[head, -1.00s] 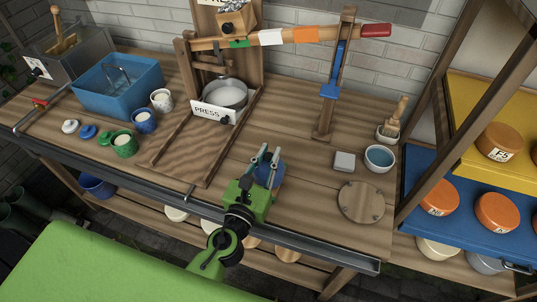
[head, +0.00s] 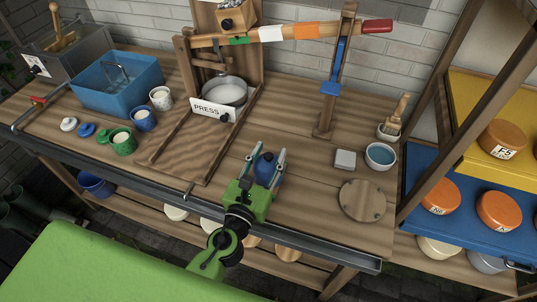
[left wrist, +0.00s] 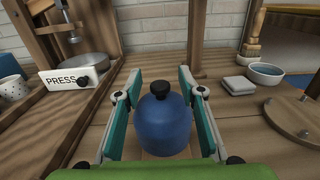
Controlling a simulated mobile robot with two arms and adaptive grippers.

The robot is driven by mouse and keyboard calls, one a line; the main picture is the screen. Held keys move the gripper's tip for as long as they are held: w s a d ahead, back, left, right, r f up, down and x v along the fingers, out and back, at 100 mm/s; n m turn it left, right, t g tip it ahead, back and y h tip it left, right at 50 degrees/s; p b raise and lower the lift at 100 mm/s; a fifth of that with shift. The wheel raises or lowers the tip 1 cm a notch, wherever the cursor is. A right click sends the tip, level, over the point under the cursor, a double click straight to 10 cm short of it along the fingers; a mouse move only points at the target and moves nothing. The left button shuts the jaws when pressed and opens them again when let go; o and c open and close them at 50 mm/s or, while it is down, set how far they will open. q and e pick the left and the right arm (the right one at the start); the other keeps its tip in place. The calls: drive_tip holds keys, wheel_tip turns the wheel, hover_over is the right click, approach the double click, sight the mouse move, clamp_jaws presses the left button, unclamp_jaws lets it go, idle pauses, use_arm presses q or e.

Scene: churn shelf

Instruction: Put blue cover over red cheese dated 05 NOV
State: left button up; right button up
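A blue domed cover (head: 267,170) with a dark knob stands upright on the wooden bench near its front edge. It also shows in the left wrist view (left wrist: 164,125). My left gripper (head: 265,160) is open, with one finger on each side of the cover. In the left wrist view the fingers (left wrist: 160,100) flank the dome, with slim gaps visible. I cannot make out a red cheese dated 05 NOV. Orange-coloured cheeses (head: 440,196) with small labels sit on the shelf at right, their dates too small to read. My right gripper is not in view.
The press (head: 208,110) with its metal pan (head: 224,92) stands left of the cover. A round wooden board (head: 361,201), a grey block (head: 345,159) and a blue-filled bowl (head: 380,156) are to the right. A blue tub (head: 117,90) and small pots stand at left.

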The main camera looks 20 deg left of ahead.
use_arm(q)
drive_tip(key=shift+s, duration=0.1)
drive_tip(key=s, duration=1.1)
drive_tip(key=shift+s+a, duration=0.25)
drive_tip(key=shift+s, duration=0.15)
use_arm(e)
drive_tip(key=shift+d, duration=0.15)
